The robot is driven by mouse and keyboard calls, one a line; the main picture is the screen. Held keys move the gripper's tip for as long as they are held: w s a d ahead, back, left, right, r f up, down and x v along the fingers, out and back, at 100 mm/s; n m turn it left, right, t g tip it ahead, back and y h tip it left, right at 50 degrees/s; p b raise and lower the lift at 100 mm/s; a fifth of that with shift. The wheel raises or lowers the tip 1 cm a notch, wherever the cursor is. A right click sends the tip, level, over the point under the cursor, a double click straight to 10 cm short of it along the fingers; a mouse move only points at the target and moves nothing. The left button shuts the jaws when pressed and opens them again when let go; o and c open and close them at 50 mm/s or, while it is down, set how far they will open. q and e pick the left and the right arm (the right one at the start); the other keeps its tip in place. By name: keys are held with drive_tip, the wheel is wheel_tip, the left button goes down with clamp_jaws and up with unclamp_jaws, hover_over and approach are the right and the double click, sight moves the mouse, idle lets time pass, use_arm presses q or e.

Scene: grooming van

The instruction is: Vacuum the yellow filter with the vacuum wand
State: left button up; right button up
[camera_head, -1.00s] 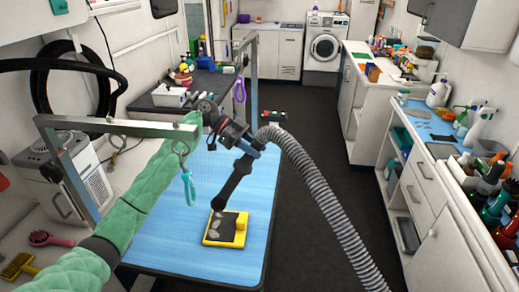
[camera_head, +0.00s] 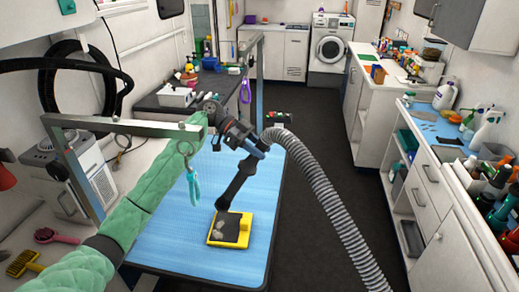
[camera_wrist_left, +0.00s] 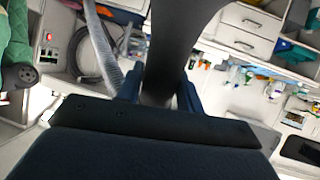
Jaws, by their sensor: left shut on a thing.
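The yellow filter (camera_head: 246,230) lies flat on the blue grooming table (camera_head: 185,237) in the head view. Its dark face carries light grey clumps toward the left side. My left gripper (camera_head: 256,146) is shut on the black vacuum wand (camera_head: 238,178), whose grey ribbed hose (camera_head: 325,195) runs down to the right. The wand slants down and its tip is at the filter's far edge; I cannot tell whether it touches. The wand also shows between the fingers in the left wrist view (camera_wrist_left: 180,45). My right gripper is not in view.
A metal frame (camera_head: 120,124) with a hanging teal loop (camera_head: 192,188) stands over the table's left side. Brushes (camera_head: 55,237) lie at the lower left. Counters with bottles (camera_head: 445,95) line the right. The dark aisle floor (camera_head: 315,125) is mostly clear.

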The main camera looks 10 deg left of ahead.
use_arm(q)
drive_tip(key=shift+s, duration=0.1)
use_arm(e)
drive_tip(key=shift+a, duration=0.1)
use_arm(q)
drive_tip(key=shift+s, duration=0.5)
drive_tip(key=s, duration=0.3)
drive_tip(key=shift+s+r, duration=0.1)
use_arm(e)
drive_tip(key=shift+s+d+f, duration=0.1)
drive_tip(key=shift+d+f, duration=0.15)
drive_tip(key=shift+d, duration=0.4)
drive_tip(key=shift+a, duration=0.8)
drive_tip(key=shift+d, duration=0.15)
